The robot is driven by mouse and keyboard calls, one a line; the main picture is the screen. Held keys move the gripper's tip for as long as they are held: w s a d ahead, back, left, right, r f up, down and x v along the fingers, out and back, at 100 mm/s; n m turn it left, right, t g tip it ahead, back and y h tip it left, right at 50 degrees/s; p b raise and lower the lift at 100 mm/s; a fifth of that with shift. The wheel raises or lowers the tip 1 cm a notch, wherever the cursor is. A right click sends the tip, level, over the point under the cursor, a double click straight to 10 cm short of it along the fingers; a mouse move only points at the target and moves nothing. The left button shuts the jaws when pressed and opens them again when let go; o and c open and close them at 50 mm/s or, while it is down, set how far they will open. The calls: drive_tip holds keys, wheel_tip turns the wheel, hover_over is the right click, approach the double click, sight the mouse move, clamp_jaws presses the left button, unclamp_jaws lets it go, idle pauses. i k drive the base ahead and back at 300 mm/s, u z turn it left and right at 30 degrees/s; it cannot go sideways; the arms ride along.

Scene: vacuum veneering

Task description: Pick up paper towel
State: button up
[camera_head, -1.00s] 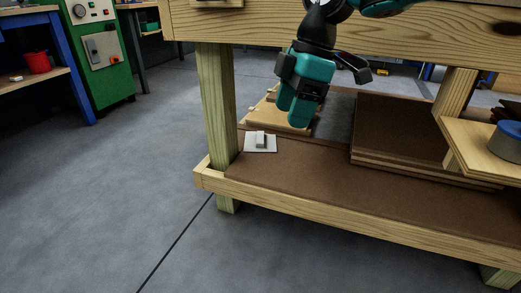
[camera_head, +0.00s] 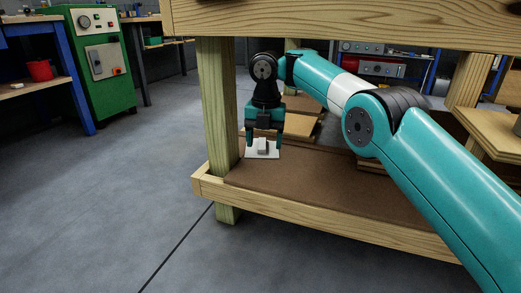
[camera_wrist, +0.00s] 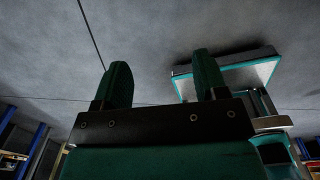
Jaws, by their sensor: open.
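A flat white square (camera_head: 262,155), which looks like the paper towel, lies on the brown lower shelf near the front left leg of the bench. A small pale grey block (camera_head: 263,144) sits on it. My gripper (camera_head: 264,147) points down over the square in the head view, its fingers apart on either side of the block. I cannot tell whether the fingertips touch the square. The wrist view also shows my open gripper (camera_wrist: 162,80) with nothing between its fingers; the white square is not visible there.
The wooden bench (camera_head: 330,22) has its top beam above my arm and a leg (camera_head: 218,110) just left of my gripper. The lower shelf's front rim (camera_head: 330,222) is raised. Wooden boards (camera_head: 300,122) lie behind. Open floor (camera_head: 110,190) is at left.

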sight(262, 148)
drive_tip(key=i, duration=1)
